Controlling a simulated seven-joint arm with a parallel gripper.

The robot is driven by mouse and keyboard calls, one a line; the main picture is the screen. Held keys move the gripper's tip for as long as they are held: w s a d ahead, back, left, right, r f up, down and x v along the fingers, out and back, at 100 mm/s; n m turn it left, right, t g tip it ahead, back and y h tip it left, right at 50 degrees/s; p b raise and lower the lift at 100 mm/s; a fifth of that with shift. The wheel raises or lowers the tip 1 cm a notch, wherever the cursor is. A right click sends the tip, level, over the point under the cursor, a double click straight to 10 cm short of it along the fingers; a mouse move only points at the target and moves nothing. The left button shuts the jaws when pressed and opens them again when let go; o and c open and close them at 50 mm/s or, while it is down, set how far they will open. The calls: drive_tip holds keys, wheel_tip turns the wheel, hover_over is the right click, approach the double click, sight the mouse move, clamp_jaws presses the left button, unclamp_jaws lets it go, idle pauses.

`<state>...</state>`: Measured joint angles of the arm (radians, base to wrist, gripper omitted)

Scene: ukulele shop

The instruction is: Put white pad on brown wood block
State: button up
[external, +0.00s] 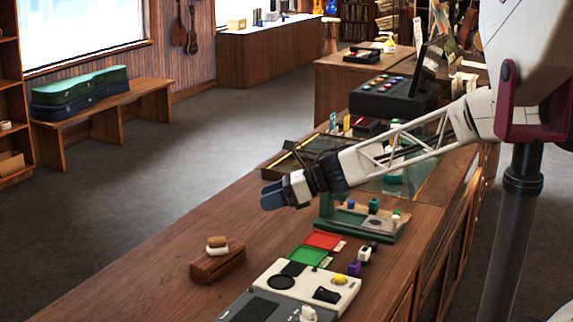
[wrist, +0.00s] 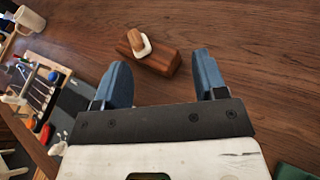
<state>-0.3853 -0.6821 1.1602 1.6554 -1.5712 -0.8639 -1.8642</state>
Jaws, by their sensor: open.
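The brown wood block (external: 218,266) lies on the wooden counter, left of the other counter items. The white pad (external: 217,250) rests on top of it, with a small rounded brown piece on the pad's top. In the wrist view the block (wrist: 160,62) lies beyond and between my fingertips, with the pad (wrist: 146,47) at its upper edge. Whether the pad lies fully flat is hard to tell. My gripper (external: 271,195) is open and empty, above the counter and apart from the block; its blue fingers (wrist: 162,62) show spread in the wrist view.
Red (external: 323,240) and green (external: 308,256) trays and a white-and-grey device (external: 305,286) lie right of the block. A green stand (external: 358,225) is below my arm. The counter around the block is clear. A white mug (wrist: 29,19) shows at the wrist view's upper left.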

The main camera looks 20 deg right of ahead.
drive_tip(key=w+d+r+m+t+h, duration=0.45)
drive_tip(key=d+r+m+t, duration=0.25)
drive_tip(key=d+m, duration=0.55)
drive_tip(key=s+d+r+m+t+h, duration=0.25)
drive_tip(key=d+m+h, duration=0.45)
drive_tip(key=d+m, duration=0.75)
drive_tip(key=s+d+f+m+g, duration=0.2)
drive_tip(key=s+d+m+g, duration=0.1)
drive_tip(key=s+m, duration=0.4)
drive_tip(key=s+d+f+m+g+h, duration=0.1)
drive_tip(key=s+d+f+m+g, duration=0.1)
drive_tip(key=s+m, duration=0.6)
drive_tip(key=s+d+f+m+g+h, duration=0.1)
drive_tip(key=s+d+f+m+g, duration=0.1)
drive_tip(key=s+d+m+g, duration=0.2)
drive_tip(key=s+m+g, duration=0.1)
drive_tip(key=s+m, duration=0.2)
drive_tip(key=s, duration=0.4)
drive_tip(key=shift+s+d+f+m, duration=0.25)
drive_tip(key=shift+d+f+m, duration=0.05)
drive_tip(key=shift+d, duration=0.1)
